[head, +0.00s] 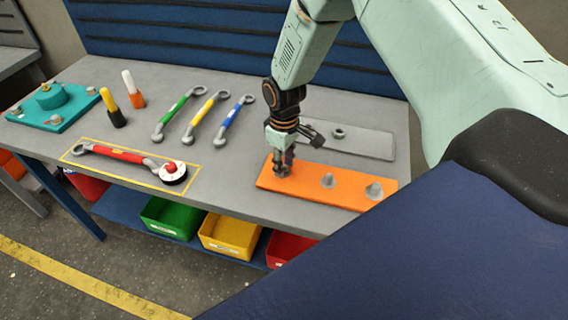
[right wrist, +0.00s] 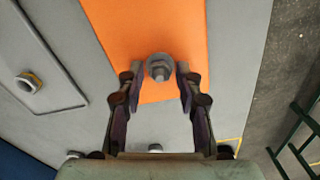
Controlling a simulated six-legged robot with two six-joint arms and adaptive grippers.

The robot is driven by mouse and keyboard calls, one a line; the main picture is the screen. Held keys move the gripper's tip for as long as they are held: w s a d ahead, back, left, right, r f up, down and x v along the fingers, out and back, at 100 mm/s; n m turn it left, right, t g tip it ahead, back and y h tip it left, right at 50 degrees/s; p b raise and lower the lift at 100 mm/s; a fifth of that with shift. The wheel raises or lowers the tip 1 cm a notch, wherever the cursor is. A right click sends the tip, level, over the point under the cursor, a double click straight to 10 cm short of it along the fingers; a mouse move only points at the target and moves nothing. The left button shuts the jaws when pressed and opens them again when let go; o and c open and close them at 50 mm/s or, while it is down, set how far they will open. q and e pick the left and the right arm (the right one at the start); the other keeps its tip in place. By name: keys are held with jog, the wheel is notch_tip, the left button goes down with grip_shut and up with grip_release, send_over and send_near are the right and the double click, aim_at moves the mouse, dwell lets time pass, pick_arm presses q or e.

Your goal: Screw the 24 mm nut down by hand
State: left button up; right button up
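The orange plate (head: 305,187) lies near the bench's front edge and carries three studs or bolts in a row. My right gripper (head: 281,168) points down over the leftmost one and partly hides it. In the right wrist view, a grey hex nut on a stud (right wrist: 158,67) sits on the orange plate (right wrist: 110,25). The fingertips of my right gripper (right wrist: 160,72) stand on either side of this nut, with what look like narrow gaps. The middle stud (head: 328,180) and right stud (head: 374,190) stand clear. My left gripper is not in view.
A grey tray (head: 370,143) behind the plate holds one loose nut (head: 338,132). A red torque wrench (head: 120,154) lies in a yellow outline. Green, yellow and blue wrenches (head: 230,120), two markers (head: 132,90) and a teal flanged part (head: 60,112) are further left.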

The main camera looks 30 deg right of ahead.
jog(key=n+b, duration=0.1)
jog(key=n, duration=0.6)
jog(key=shift+f+b, duration=0.1)
jog(key=shift+b, duration=0.2)
jog(key=n+b, duration=0.1)
jog(key=n, duration=0.4)
jog(key=shift+n, duration=0.3)
jog(key=n, duration=0.4)
jog(key=shift+w+b, duration=0.1)
jog(key=shift+b, duration=0.3)
jog(key=n, duration=0.4)
grip_shut()
